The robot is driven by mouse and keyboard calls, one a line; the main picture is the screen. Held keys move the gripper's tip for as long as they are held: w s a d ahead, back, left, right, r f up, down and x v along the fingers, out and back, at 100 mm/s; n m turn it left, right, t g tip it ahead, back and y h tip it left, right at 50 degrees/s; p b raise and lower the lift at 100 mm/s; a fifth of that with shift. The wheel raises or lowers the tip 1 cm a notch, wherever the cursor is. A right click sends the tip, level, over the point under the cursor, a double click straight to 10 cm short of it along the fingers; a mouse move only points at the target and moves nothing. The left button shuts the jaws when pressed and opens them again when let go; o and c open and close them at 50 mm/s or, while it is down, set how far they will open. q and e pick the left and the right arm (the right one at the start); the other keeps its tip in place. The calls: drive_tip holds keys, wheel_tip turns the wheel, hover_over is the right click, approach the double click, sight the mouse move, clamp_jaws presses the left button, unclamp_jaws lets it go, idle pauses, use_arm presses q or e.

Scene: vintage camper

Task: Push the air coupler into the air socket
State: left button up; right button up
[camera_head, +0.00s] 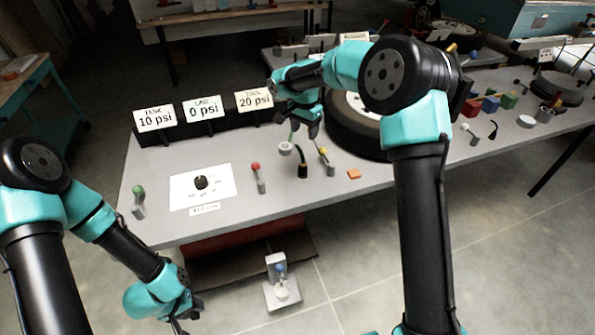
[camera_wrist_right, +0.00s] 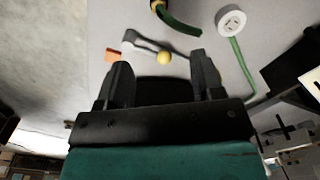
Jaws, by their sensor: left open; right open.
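A round white fitting (camera_head: 286,148), which looks like the air socket, lies on the grey bench; in the right wrist view the white fitting (camera_wrist_right: 231,20) has a green line leading from it. Beside it is a short black curved piece (camera_head: 303,170), probably the air coupler; the dark curved piece (camera_wrist_right: 180,20) shows apart from the white fitting in the wrist view. My right gripper (camera_head: 306,132) is open and empty, above the bench near both. My left gripper (camera_head: 185,318) is open and low at the left, off the bench's front edge.
Levers with yellow (camera_head: 323,151), red (camera_head: 256,167) and green (camera_head: 138,189) knobs stand on the bench. An orange block (camera_head: 353,174) lies at the front. A tire (camera_head: 355,128) lies behind my right arm. Signs (camera_head: 203,108) read 10, 0 and 20 psi. A white sheet (camera_head: 222,188) lies left.

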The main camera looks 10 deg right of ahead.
sight(303, 164)
drive_tip(key=shift+f, duration=0.15)
wheel_tip(303, 164, down, 12)
idle(0.5)
drive_tip(key=shift+f, duration=0.1)
drive_tip(key=shift+s+a+f, duration=0.1)
drive_tip(key=shift+f, duration=1.15)
drive_tip(key=shift+s+a+f, duration=0.1)
drive_tip(key=shift+f, duration=1.15)
drive_tip(key=shift+c, duration=0.3)
drive_tip(key=c, duration=0.9)
